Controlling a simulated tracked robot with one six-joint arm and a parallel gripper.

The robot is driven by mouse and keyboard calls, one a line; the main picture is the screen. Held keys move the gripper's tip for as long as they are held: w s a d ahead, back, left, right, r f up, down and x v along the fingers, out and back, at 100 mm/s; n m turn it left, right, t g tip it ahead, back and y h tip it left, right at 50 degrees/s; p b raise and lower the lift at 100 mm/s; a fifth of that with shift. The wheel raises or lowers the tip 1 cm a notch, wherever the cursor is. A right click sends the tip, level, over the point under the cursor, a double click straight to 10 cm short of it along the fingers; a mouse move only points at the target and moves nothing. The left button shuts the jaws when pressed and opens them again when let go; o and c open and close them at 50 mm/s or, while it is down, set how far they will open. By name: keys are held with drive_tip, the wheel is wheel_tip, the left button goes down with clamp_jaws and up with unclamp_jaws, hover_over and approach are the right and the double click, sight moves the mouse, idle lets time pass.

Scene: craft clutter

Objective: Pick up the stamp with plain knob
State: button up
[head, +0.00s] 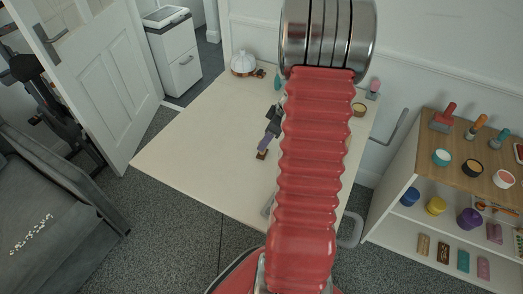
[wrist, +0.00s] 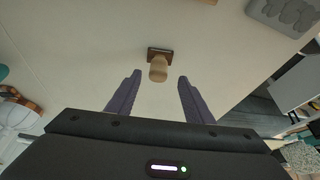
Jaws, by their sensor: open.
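The stamp with plain knob (wrist: 158,72) shows in the wrist view, with a pale wooden knob and a dark brown rectangular base. In the head view its small brown base (head: 261,155) is on the cream table, just below my gripper's fingertips. My gripper (wrist: 159,76) is open, with its two purple fingers apart and nothing held. In the wrist view the fingertips appear on either side of the knob's near end; I cannot tell whether they are down at its height. In the head view my gripper (head: 264,147) hangs above the table, partly behind my red arm.
The cream table (head: 195,135) is clear left of the stamp. A white domed pot (head: 243,64) stands at the back, and a pink-handled stamp (head: 373,88) and a small jar (head: 359,110) at back right. A shelf unit (head: 400,190) with stamps and jars stands right.

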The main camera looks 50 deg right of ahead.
drive_tip(key=shift+x, duration=2.15)
drive_tip(key=shift+w+d+r, duration=0.1)
drive_tip(key=shift+w+d, duration=0.05)
drive_tip(key=shift+c, duration=0.5)
drive_tip(key=c, duration=1)
